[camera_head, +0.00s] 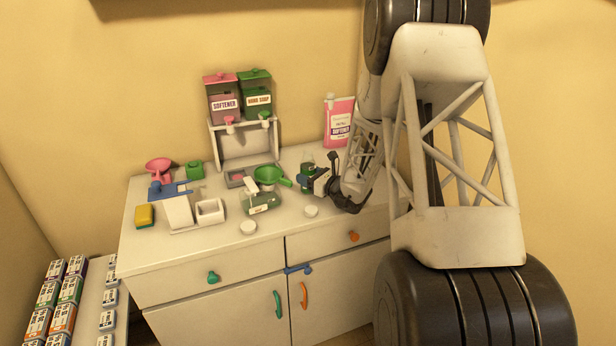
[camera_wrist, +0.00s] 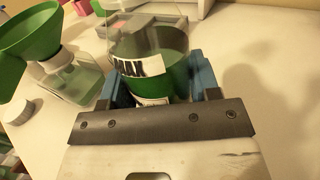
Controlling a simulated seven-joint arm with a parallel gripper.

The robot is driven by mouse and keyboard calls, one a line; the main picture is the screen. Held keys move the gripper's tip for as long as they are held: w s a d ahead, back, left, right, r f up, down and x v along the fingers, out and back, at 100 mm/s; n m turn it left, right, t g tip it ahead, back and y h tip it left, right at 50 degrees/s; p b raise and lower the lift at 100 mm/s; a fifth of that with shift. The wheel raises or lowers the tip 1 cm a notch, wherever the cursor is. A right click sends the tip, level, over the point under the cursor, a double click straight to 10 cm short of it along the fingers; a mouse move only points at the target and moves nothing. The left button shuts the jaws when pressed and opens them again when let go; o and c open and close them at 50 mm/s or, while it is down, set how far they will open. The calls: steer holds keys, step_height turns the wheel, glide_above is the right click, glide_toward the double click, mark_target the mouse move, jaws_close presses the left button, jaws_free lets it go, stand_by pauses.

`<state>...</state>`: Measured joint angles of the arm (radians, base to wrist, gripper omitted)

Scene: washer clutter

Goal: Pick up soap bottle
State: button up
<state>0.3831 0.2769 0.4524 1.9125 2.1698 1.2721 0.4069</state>
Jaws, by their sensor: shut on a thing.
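A clear container of green liquid (camera_wrist: 165,55) with a white label stands between my gripper's blue fingers in the wrist view. My gripper (camera_wrist: 157,88) is shut on it, one finger on each side. In the head view, this container (camera_head: 307,171) is at the tip of my gripper (camera_head: 316,181), on or just above the counter; I cannot tell which. Its label is only partly readable. A second clear bottle (camera_head: 261,203) with green liquid and a white label stands to its left; it also shows in the wrist view (camera_wrist: 75,82). I cannot tell which is the soap bottle.
A green funnel (camera_head: 268,174) is at the second bottle. A softener and hand soap dispenser stand (camera_head: 243,140) is behind. A yellow sponge (camera_head: 144,215) lies left.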

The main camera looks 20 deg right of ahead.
steer(key=shift+r, duration=0.15)
steer(key=shift+r, duration=0.8)
steer(key=shift+s+r, duration=0.15)
steer(key=shift+r, duration=0.8)
steer(key=s+a+r, duration=0.1)
steer(key=s+a, duration=0.2)
steer(key=s, duration=1.2)
steer(key=shift+s, duration=0.2)
steer(key=shift+a+r, duration=0.1)
step_height(320, 180, up, 6)
steer(key=m+t+h, duration=0.1)
steer(key=h, duration=0.1)
glide_above(314, 169)
steer(key=s+a, duration=0.3)
steer(key=a, duration=0.1)
steer(key=w+a+r+m+t+h, duration=0.1)
steer(key=w+a+r+m+h, duration=0.3)
steer(key=w+r, duration=0.9)
steer(key=a+r, duration=0.4)
steer(key=r, duration=0.4)
steer(key=a+r+h, duration=0.1)
steer(key=a+r, duration=0.3)
steer(key=r, duration=0.4)
